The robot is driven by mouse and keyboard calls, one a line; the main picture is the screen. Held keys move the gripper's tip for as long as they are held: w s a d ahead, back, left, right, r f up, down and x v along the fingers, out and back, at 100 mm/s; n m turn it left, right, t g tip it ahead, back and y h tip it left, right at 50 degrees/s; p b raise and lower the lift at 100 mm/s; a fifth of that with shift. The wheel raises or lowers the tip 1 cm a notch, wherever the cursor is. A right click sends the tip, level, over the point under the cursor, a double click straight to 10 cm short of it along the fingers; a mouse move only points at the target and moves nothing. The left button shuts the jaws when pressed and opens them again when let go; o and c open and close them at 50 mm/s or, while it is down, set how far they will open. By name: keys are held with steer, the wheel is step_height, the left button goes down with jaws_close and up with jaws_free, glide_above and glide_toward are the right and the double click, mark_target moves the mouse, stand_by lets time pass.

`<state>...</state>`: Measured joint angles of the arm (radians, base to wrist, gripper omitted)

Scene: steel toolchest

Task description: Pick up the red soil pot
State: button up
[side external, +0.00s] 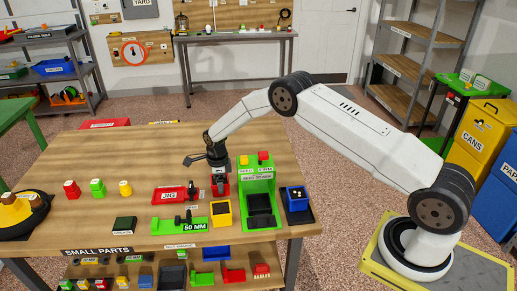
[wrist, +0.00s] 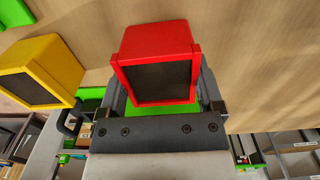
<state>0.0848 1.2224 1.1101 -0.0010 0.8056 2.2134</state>
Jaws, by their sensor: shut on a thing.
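The red soil pot (wrist: 157,42) is a squarish red block with a dark face, filling the middle of the wrist view. The dark fingers of my gripper (wrist: 160,92) lie along its left and right sides, and my gripper is shut on it. In the side external view my gripper (side external: 220,173) points down at the red pot (side external: 221,189), beside the green stand. I cannot tell whether the pot touches the tabletop. A yellow pot (side external: 221,214) with a dark top stands just in front of it; it also shows at left in the wrist view (wrist: 36,66).
The green stand (side external: 258,178) is close on the right, with a blue pot (side external: 297,200) beyond it. A red JIG tray (side external: 176,195) and green 50 MM tray (side external: 180,225) lie left. The wooden tabletop (side external: 120,155) is clear behind.

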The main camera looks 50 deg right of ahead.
steer(key=shift+r, duration=5)
